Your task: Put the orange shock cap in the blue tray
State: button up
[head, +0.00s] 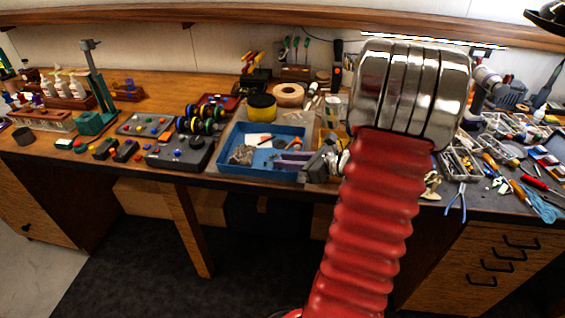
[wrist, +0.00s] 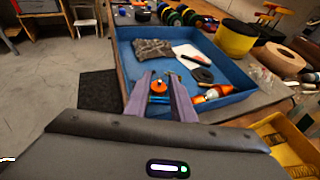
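The blue tray (head: 262,150) stands on the bench at the middle of the head view and fills the upper middle of the wrist view (wrist: 120,50). My gripper (wrist: 160,78) has purple fingers that reach over the tray's near side. A small round orange piece, which looks like the orange shock cap (wrist: 158,86), sits between the fingers and fills the narrow gap. The fingers look shut on it. In the head view my gripper (head: 284,160) is seen over the tray's right part, and the cap cannot be made out there.
The tray holds a grey crumpled cloth (wrist: 153,48), a white paper (wrist: 190,56), a dark ring (wrist: 202,75) and an orange-and-white piece (wrist: 212,94) beside the right finger. A yellow bin (wrist: 285,147) stands at the right. A yellow roll (wrist: 236,38) is behind the tray.

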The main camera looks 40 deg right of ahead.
jog(key=v, duration=1.1)
dwell(0.5)
jog(key=shift+a, duration=0.1)
jog(key=w+a+r+n+g+y, duration=0.2)
jog(key=a+n+g, duration=0.6)
jog(key=a+n, duration=1.05)
jog(key=s+a+r+n+h, duration=0.2)
jog(key=s+a+r+n, duration=0.1)
jog(key=a+n, duration=0.4)
jog(key=s+a+r+n+h, duration=0.3)
jog(key=a+n, duration=0.4)
jog(key=a, duration=0.2)
jog(key=shift+a+h, duration=0.3)
jog(key=shift+a, duration=0.05)
